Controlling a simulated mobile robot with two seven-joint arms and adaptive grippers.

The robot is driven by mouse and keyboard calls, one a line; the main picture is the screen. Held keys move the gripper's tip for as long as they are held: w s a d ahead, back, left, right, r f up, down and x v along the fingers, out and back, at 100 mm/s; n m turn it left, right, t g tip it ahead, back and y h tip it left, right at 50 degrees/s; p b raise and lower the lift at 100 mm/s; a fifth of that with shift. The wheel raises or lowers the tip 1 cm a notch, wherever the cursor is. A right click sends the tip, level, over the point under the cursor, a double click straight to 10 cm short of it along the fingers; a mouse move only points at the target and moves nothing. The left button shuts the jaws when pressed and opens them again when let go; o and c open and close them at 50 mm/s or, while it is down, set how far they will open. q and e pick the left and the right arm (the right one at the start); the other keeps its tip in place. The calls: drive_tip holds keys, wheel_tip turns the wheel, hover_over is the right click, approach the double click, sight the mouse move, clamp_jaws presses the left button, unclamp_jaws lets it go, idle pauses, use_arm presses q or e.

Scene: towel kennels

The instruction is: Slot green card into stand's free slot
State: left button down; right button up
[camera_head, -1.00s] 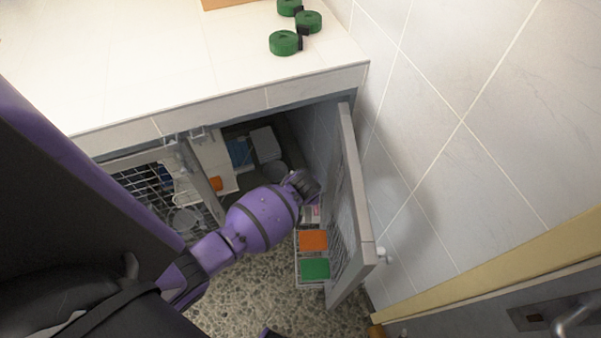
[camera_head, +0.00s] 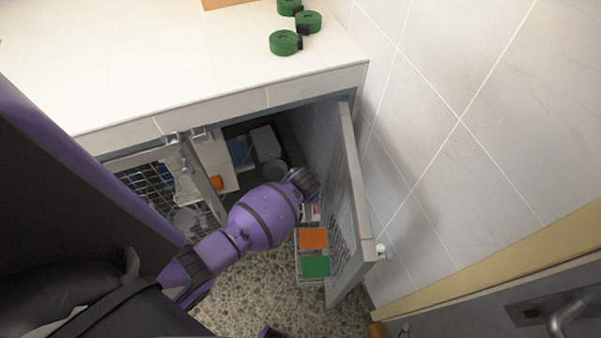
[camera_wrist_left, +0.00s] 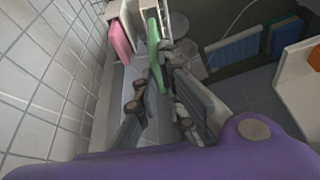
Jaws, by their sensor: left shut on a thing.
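My left gripper (camera_wrist_left: 160,84) is shut on a green card (camera_wrist_left: 154,52), which stands edge-on between the fingers in the left wrist view. The card's far end is beside a white stand (camera_wrist_left: 136,18); I cannot tell whether it is inside a slot. A pink card (camera_wrist_left: 119,40) sits upright in the stand, to the left of the green card. In the head view my left gripper (camera_head: 305,184) is at the open kennel door, and its fingers and the held card are hidden. My right gripper is not visible.
The mesh door (camera_head: 350,200) stands open close to the right of my arm. A wire basket (camera_head: 297,262) there holds an orange item (camera_head: 313,239) and a green item (camera_head: 315,267). Green rolls (camera_head: 285,42) lie on the tiled counter (camera_head: 190,60) above. A tiled wall bounds the right.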

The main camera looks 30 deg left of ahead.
use_arm(q)
drive_tip(key=shift+s+f+b, duration=0.1)
drive_tip(key=shift+f+b, duration=0.25)
drive_tip(key=shift+f, duration=0.4)
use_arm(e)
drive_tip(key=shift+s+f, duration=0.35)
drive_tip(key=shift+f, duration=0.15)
use_arm(q)
drive_tip(key=shift+f+b, duration=1.05)
drive_tip(key=shift+f, duration=0.95)
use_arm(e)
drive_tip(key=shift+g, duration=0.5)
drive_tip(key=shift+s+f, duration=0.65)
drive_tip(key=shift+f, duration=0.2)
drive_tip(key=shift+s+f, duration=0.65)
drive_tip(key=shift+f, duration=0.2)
use_arm(q)
drive_tip(key=c, duration=1.8)
unclamp_jaws()
drive_tip(key=shift+o, duration=0.2)
drive_tip(key=shift+r, duration=0.15)
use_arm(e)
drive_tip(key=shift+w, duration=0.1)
use_arm(q)
drive_tip(key=v, duration=1.1)
drive_tip(key=shift+s+r, duration=0.15)
drive_tip(key=shift+r, duration=0.2)
